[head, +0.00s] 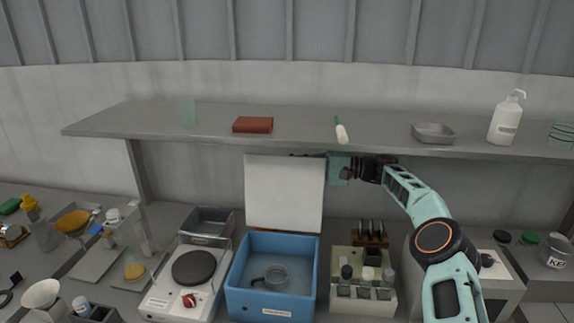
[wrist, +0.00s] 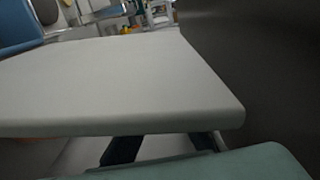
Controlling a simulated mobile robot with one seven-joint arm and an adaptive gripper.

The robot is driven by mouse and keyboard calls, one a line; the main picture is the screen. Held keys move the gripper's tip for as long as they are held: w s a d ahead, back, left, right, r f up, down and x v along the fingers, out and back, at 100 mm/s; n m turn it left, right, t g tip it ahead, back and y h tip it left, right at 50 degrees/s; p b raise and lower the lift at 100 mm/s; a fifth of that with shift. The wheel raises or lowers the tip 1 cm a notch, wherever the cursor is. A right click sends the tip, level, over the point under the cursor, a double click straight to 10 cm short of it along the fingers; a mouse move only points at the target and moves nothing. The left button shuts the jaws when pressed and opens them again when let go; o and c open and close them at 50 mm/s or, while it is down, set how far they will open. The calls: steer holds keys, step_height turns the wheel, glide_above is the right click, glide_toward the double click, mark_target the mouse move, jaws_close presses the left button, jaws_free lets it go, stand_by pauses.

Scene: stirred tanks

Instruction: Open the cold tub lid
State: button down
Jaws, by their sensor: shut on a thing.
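The cold tub is a blue open box (head: 238,290) on the bench in the head view, with a label on its front. A round grey vessel with a dark handle (head: 276,277) sits inside it. Its white lid (head: 284,192) stands upright at the tub's back edge. My gripper (head: 318,157) is at the lid's upper right corner, shut on the lid, its fingers partly hidden. In the wrist view the lid (wrist: 120,80) fills the middle, and dark fingers of my gripper (wrist: 162,146) show at its near edge.
A grey shelf (head: 370,142) runs just above the lid and my gripper. A hot plate (head: 193,268) stands left of the tub and a rack of bottles (head: 362,305) right of it. A metal tray (head: 207,222) lies behind the hot plate.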

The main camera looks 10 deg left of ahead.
mark_target(315, 165)
steer(key=shift+w+f, duration=0.1)
steer(key=shift+w, duration=0.15)
stand_by(0.3)
steer(key=c, duration=2.1)
jaws_free()
steer(key=shift+d, duration=0.15)
steer(key=d, duration=0.7)
steer(key=shift+w+d, duration=0.15)
steer(key=shift+w+d, duration=0.1)
